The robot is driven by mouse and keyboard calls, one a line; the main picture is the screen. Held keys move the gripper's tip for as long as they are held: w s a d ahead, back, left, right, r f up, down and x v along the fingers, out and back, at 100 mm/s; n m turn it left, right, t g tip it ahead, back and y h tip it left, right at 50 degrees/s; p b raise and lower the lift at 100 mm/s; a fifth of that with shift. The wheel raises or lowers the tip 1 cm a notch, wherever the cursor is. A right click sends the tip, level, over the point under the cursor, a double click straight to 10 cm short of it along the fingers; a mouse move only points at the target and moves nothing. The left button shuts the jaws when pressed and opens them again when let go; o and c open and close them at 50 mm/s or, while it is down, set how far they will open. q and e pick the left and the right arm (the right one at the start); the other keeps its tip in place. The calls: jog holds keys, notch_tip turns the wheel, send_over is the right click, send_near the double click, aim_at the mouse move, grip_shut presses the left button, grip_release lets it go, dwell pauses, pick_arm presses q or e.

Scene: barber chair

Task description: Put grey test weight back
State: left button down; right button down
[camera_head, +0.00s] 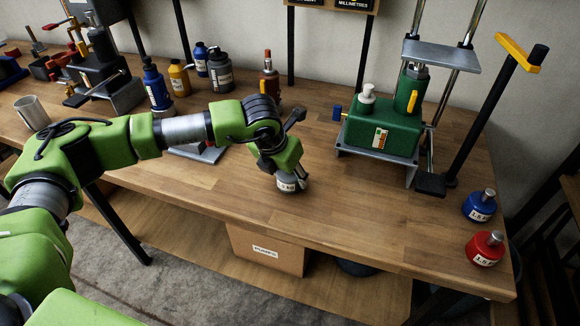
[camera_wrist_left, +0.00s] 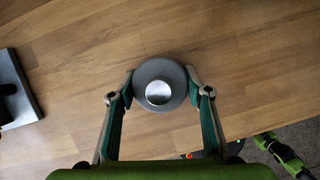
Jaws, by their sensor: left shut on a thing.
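The grey test weight (camera_head: 291,185) is a round grey disc with a pale label, near the middle of the workbench's front part. My left gripper (camera_head: 288,176) points down and is shut on it. In the left wrist view the weight (camera_wrist_left: 160,69) shows from above with its shiny knob, upright between the two fingertips (camera_wrist_left: 160,90). I cannot tell whether its base touches the wood or hangs just above it. A blue weight (camera_head: 479,206) and a red weight (camera_head: 486,248) stand at the right end of the bench. My right gripper is not in view.
A green pump device (camera_head: 384,131) on a metal stand is right of my left gripper, beside a black post with a yellow handle (camera_head: 519,53). Several bottles (camera_head: 219,72) stand behind. Bare wood (camera_head: 390,215) lies between the grey weight and the coloured weights.

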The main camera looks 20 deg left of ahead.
pick_arm(q)
jog(key=shift+w+r, duration=0.1)
jog(key=shift+r, duration=0.05)
jog(key=c, duration=1.5)
grip_release()
jog(key=shift+f, duration=0.3)
jog(key=o, duration=0.4)
jog(key=shift+s+r, duration=0.1)
jog(key=shift+s, duration=0.15)
jog(key=shift+r, duration=0.2)
jog(key=b+v, duration=0.2)
jog(key=v, duration=0.9)
jog(key=shift+s+r, duration=0.25)
jog(key=shift+r, duration=0.1)
